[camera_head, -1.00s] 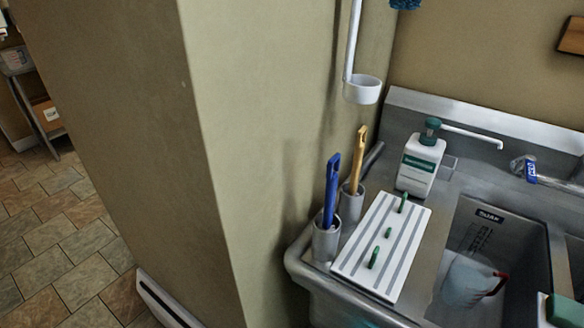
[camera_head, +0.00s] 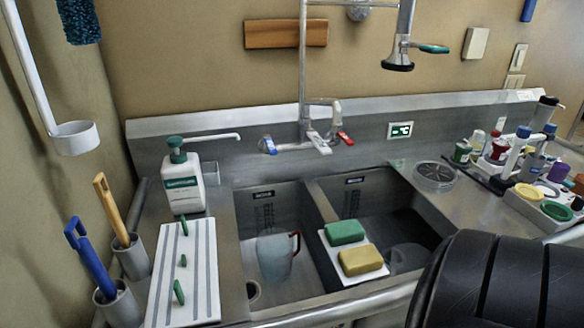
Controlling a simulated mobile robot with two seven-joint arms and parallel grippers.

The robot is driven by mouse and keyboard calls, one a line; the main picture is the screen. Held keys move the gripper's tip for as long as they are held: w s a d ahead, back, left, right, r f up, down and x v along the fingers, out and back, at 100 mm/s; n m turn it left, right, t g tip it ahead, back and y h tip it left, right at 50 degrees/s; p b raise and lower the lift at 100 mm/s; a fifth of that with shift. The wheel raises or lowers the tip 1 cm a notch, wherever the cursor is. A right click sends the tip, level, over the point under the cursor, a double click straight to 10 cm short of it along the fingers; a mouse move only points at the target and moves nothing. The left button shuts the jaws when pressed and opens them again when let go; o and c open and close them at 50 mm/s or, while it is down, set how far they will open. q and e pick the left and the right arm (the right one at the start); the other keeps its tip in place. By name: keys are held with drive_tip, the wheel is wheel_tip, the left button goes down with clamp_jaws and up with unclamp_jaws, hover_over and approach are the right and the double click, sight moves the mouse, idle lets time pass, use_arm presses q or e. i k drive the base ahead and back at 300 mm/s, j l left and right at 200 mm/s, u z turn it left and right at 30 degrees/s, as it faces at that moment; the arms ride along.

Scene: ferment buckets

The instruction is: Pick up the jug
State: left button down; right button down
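A translucent jug (camera_head: 273,257) with a red handle stands in the left basin of the steel sink (camera_head: 246,222). Its handle is on its right side. A dark rounded shape, which I take to be part of my own body, fills the lower right corner and hides part of the counter's front. Neither of my grippers shows in the head view.
A sponge tray with a green sponge (camera_head: 344,232) and a yellow sponge (camera_head: 361,260) lies across the sink divider. A soap bottle (camera_head: 183,180), a white ribbed board (camera_head: 184,275) and brush holders stand left. The faucet (camera_head: 303,146) is behind. Several bottles crowd the right counter (camera_head: 480,207).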

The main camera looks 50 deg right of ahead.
sight(274, 247)
drive_tip(key=z, duration=1.5)
drive_tip(key=i+l+z, duration=0.1)
drive_tip(key=z, duration=0.25)
drive_tip(key=i+l+z, duration=0.1)
drive_tip(key=l+z, duration=0.25)
drive_tip(key=j, duration=0.1)
